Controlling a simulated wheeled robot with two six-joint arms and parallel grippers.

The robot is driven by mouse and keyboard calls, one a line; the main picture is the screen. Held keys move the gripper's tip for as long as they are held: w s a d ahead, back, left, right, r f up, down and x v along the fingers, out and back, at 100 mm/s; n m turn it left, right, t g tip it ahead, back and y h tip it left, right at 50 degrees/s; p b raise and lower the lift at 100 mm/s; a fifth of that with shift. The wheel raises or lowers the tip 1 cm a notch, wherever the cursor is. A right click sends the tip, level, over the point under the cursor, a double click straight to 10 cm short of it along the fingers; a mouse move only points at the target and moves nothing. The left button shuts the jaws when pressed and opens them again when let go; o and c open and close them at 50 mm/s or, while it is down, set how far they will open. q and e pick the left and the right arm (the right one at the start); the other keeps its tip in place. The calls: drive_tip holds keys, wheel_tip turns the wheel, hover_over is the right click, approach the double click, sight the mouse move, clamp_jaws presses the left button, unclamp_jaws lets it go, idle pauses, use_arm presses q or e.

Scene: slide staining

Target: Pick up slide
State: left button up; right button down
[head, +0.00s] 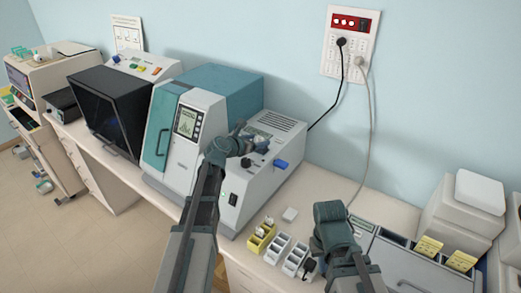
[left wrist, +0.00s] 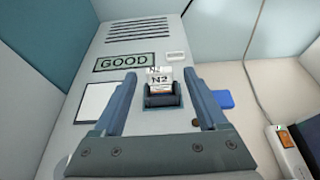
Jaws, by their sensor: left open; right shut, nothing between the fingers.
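A slide (left wrist: 160,80) with a white label reading N2 stands in a dark slot (left wrist: 161,101) on the grey top of the machine, seen in the left wrist view. Another label shows just behind it, partly hidden. My left gripper (left wrist: 160,76) is open, with one finger to each side of the slide and no visible contact. In the head view my left gripper (head: 245,142) is over the grey and teal machine (head: 180,160), and the slide is hidden there. My right gripper (head: 308,268) is shut and empty, low beside the white racks.
A yellow holder (head: 260,238) and white racks (head: 277,248) stand on the counter at right. A grey box (head: 405,265) is further right. Cables hang from the wall socket (head: 350,42).

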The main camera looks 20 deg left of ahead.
use_arm(q)
drive_tip(key=x, duration=0.2)
drive_tip(key=shift+w+d+f, duration=0.1)
drive_tip(key=shift+w+f, duration=0.1)
drive_tip(key=shift+w, duration=0.05)
drive_tip(key=shift+c, duration=0.4)
clamp_jaws()
drive_tip(key=shift+r, duration=0.1)
wheel_tip(320, 180, up, 10)
drive_tip(key=p, duration=0.9)
drive_tip(key=shift+p, duration=0.35)
